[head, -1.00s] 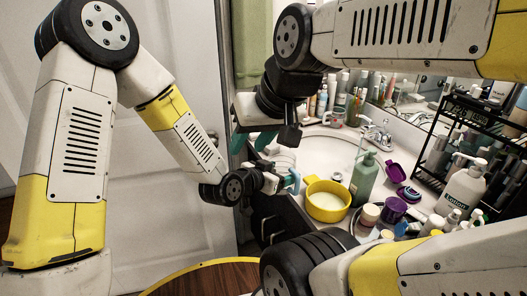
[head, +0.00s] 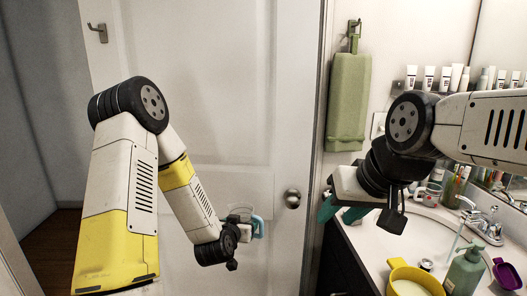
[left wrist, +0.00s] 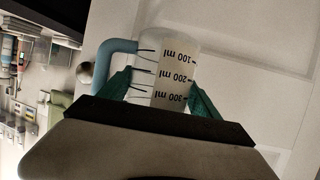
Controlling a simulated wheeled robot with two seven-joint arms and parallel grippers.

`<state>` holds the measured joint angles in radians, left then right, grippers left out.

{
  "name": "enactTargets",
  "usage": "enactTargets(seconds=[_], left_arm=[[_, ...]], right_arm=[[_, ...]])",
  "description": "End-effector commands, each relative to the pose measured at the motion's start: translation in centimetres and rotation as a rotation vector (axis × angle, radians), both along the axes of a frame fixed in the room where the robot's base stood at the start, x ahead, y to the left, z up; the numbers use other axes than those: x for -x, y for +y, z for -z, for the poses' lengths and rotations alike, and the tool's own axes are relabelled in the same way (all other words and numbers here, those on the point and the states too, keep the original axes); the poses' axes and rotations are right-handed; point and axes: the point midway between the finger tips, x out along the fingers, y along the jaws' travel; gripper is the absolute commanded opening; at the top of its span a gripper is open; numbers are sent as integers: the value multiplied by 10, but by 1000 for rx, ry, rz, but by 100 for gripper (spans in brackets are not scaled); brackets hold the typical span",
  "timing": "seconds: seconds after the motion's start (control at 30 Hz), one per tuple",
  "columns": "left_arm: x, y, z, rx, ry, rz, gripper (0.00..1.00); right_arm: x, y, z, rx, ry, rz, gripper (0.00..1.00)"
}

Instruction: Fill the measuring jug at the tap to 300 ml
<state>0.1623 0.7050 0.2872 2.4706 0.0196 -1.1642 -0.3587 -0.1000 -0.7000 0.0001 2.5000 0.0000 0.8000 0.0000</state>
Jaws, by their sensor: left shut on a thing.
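The clear measuring jug (left wrist: 165,70) with a blue handle (left wrist: 112,52) is between the teal fingers of my left gripper (left wrist: 160,95). Its printed marks read 100, 200 and 300 ml, upside down in the left wrist view; I cannot tell a liquid level. In the head view my left gripper (head: 236,240) holds the jug in front of the white door, left of the counter; the jug's blue handle (head: 259,227) shows there. The tap (head: 487,226) stands at the sink's right. My right gripper (head: 342,211) hangs over the counter's left end, its teal fingers apart and empty.
A yellow tub (head: 401,268), a green pump bottle (head: 463,272) and a purple cup (head: 507,274) stand before the sink basin (head: 415,235). Toothbrushes in a holder (head: 452,190) stand behind it. The door (head: 200,60) is close behind the jug.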

Motion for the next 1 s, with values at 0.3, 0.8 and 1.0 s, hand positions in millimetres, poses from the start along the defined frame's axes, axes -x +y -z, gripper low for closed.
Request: enactTargets(seconds=[0.3,0.8,1.0], left_arm=[[-1,81,7,-15,0,-177,23],[-2,22,2,-2,-2,-49,23],[14,-84,-8,8,-1,184,23]], right_arm=[[0,0,0,0,0,0,39],[0,0,0,0,0,0,39],[0,0,0,0,0,0,39]])
